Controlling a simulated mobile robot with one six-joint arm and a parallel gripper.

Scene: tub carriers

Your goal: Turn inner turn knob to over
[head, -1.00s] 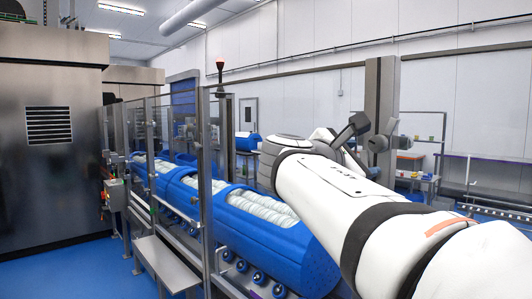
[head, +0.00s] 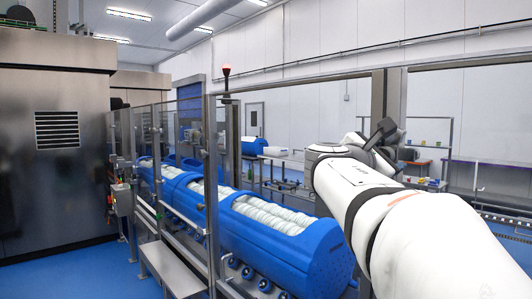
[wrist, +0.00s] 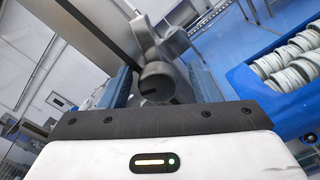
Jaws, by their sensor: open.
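In the wrist view a grey round part with a dark slot (wrist: 156,82) stands between the fingers of my gripper (wrist: 162,76). It looks like a turn knob, but I cannot tell whether it is the inner one or read any marking. The fingers stand apart on either side; contact is not clear. In the head view my gripper (head: 387,134) is small and dark at the end of my white arm, in front of a grey post (head: 390,100). My arm and the gripper hide what lies there.
Blue tub carriers (head: 275,247) with white rolled contents stand in a row behind a glass-panelled fence (head: 209,150). A metal step (head: 172,270) and a control box (head: 122,200) are on the near side. A steel cabinet (head: 55,140) fills the left. Blue floor is free at lower left.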

